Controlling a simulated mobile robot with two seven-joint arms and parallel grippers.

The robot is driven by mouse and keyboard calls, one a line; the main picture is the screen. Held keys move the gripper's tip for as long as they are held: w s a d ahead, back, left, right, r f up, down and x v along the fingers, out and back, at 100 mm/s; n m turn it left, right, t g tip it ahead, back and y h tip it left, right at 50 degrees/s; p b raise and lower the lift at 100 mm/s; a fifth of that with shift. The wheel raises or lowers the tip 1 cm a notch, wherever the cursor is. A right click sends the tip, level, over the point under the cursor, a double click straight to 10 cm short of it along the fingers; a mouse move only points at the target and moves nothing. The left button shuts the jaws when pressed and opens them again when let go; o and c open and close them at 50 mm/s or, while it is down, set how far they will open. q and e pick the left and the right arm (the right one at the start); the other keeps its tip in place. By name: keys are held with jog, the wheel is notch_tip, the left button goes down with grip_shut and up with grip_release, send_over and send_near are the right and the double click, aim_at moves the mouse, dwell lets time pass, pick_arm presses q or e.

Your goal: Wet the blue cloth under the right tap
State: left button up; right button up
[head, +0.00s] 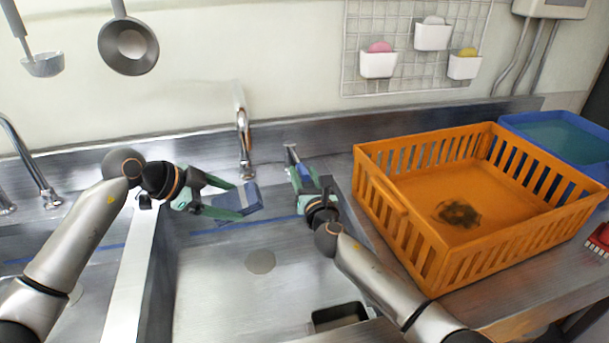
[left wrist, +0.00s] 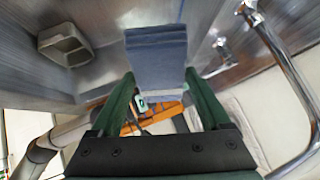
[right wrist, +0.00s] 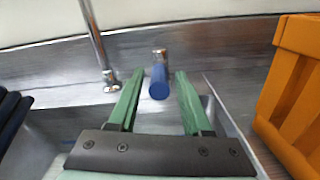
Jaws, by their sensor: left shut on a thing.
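A folded blue cloth (head: 240,202) with a paler band is pinched between the fingertips of my left gripper (head: 232,204), over the sink basin just below the right tap's spout. The cloth (left wrist: 156,62) also shows between the fingers in the left wrist view. The right tap (head: 243,125) stands at the back of the sink; no water is visible from it. A blue-ended metal handle (right wrist: 159,82) lies to the right of the tap. My right gripper (head: 303,176) is open, its fingers pointing at the handle, one on either side in the picture. I cannot tell whether they touch it.
The left tap (head: 32,165) stands over the left basin, past a metal divider (head: 133,265). An orange slatted crate (head: 445,262) stands on the counter close to my right arm. A blue tub (head: 520,120) is behind it. A drain (head: 260,262) shows in the basin floor.

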grip_shut()
jog(key=shift+d, duration=0.1)
dwell(1.1)
